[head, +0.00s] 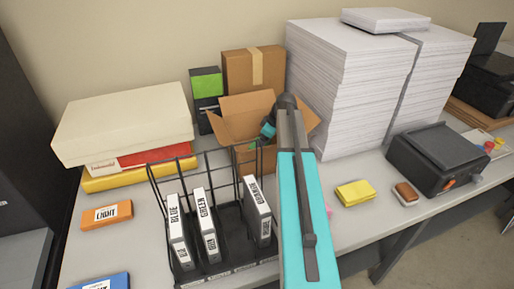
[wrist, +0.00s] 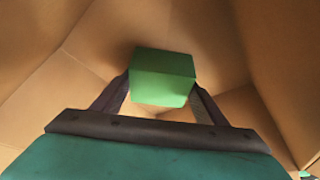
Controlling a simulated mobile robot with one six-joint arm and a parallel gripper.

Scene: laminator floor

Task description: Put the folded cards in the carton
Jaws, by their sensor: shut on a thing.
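The open carton (head: 232,122) stands on the table with its flaps spread, and its brown walls (wrist: 225,45) fill the wrist view. My gripper (wrist: 160,88) is shut on a green block (wrist: 163,78), with one finger on each side of it. The block is inside or just over the carton's opening; I cannot tell whether it touches the bottom. I cannot make out folds or separate cards on it. In the head view my gripper (head: 268,130) is at the carton's mouth, partly hidden by my arm.
A wire rack (head: 225,244) with labelled upright boxes stands in front of the carton. A taped brown box (head: 254,72) and a green box (head: 206,82) stand behind. Tall paper stacks (head: 345,90) rise on the right. A yellow pad (head: 355,193) lies on the right.

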